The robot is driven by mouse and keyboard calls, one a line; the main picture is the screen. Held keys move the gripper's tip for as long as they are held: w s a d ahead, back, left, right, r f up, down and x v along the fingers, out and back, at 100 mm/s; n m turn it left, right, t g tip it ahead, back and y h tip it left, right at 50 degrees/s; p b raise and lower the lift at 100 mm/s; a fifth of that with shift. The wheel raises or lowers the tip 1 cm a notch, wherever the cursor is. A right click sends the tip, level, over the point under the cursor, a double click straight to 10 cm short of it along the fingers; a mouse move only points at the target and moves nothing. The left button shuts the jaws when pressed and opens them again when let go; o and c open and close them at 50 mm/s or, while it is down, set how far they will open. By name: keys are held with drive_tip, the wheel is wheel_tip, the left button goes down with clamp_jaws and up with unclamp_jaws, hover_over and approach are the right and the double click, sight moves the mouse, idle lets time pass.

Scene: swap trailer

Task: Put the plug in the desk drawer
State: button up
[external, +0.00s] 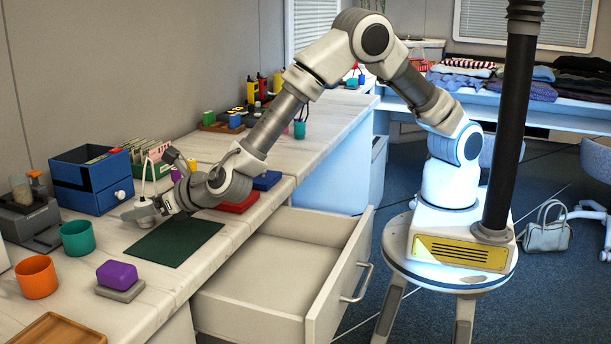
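The desk drawer (275,265) is pulled open below the counter, and the part of its inside that shows is empty. My gripper (163,205) is low over the counter, at the back left corner of a dark green mat (175,243). A pale grey-white object with a thin curved stem (148,180) stands right beside my fingers. I cannot tell whether they touch it. I cannot make out a plug for certain; it may be hidden by my gripper or too small to tell. Whether my fingers are open or shut does not show clearly.
A blue box (90,195) with a small drawer stands behind. Teal (78,238) and orange (36,277) cups and a purple block (117,274) sit at the front left. A red pad (238,203) lies under my arm. The green mat is bare.

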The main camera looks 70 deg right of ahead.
drive_tip(key=shift+r, duration=0.2)
drive_tip(key=p+v, duration=0.2)
drive_tip(key=v, duration=0.8)
drive_tip(key=shift+s+r, duration=0.25)
drive_tip(key=shift+s+r+p, duration=0.15)
drive_tip(key=shift+s+p, duration=0.2)
drive_tip(key=shift+s, duration=0.3)
